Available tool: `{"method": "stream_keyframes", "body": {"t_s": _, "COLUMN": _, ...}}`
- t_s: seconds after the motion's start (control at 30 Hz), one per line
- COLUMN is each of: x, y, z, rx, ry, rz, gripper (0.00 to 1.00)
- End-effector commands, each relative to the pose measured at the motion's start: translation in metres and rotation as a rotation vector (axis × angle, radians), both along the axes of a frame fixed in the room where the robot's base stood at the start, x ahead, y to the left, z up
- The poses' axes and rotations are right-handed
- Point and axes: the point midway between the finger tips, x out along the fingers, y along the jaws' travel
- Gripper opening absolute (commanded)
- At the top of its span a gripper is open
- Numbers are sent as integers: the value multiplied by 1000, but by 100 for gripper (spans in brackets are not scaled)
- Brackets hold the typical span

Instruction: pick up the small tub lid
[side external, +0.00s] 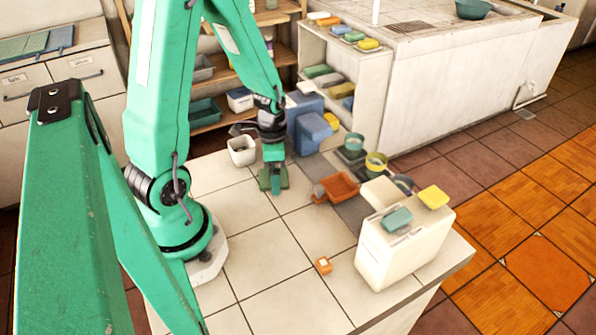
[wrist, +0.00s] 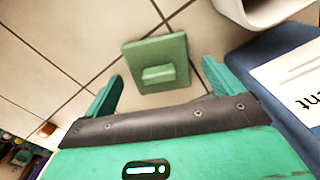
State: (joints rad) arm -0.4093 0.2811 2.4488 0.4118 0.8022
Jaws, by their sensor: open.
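The small tub lid (wrist: 157,50) is a flat green square with a raised block handle in the middle. It lies flat on the tiled counter. In the wrist view it sits between and just beyond the open fingertips of my gripper (wrist: 162,76), with tile showing on both sides of it. In the side view my gripper (side external: 275,182) points down over the lid (side external: 264,182) and hides part of it. The jaws are apart and empty. I cannot tell the exact height of the fingertips above the lid.
A white square tub (side external: 242,151) stands close behind the lid, with a blue box (side external: 304,135) at its right. A small orange block (side external: 323,265) lies in front on mostly clear tiles.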

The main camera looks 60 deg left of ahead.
Motion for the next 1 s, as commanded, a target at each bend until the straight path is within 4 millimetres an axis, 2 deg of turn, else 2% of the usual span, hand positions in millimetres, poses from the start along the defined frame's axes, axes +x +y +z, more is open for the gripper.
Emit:
{"method": "stream_keyframes", "body": {"t_s": 0.17, "x": 0, "y": 0, "z": 0, "rx": 0, "ry": 0, "rz": 0, "gripper": 93}}
{"method": "stream_keyframes", "body": {"t_s": 0.4, "x": 0, "y": 0, "z": 0, "rx": 0, "ry": 0, "rz": 0, "gripper": 48}}
{"method": "stream_keyframes", "body": {"t_s": 0.43, "x": 0, "y": 0, "z": 0, "rx": 0, "ry": 0, "rz": 0, "gripper": 45}}
{"method": "stream_keyframes", "body": {"t_s": 0.77, "x": 0, "y": 0, "z": 1, "rx": 0, "ry": 0, "rz": 0, "gripper": 45}}
{"method": "stream_keyframes", "body": {"t_s": 1.0, "x": 1, "y": 0, "z": 9, "rx": 1, "ry": -3, "rz": 0, "gripper": 45}}
